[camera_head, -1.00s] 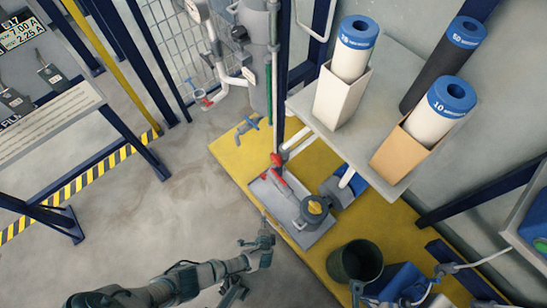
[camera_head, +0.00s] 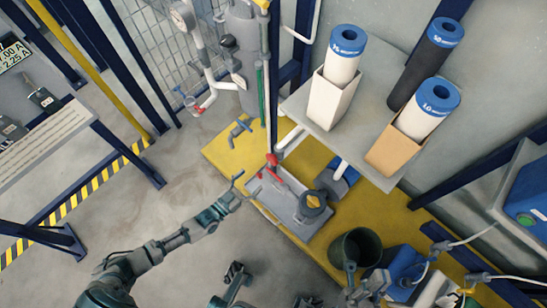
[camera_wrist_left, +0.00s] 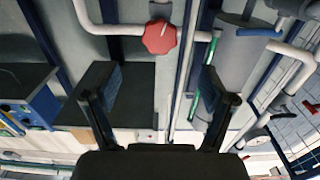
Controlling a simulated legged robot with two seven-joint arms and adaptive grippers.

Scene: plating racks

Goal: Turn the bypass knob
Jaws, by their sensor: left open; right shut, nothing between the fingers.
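A red faceted knob (camera_wrist_left: 160,37) sits on a white pipe in the left wrist view, beyond and between my fingertips, not touching them. In the head view a small red fitting (camera_head: 271,160) shows on the upright pipe; I cannot tell for sure that it is the same knob. My left gripper (camera_head: 241,187) is open and empty, left of that fitting; its spread fingers also show in the left wrist view (camera_wrist_left: 148,85). My right gripper (camera_head: 351,270) is shut and empty at the lower right, near the dark bucket.
A yellow platform (camera_head: 228,150) carries a grey plate with a pump (camera_head: 311,205) and a dark bucket (camera_head: 355,250). A grey shelf (camera_head: 372,160) holds filter cartridges above it.

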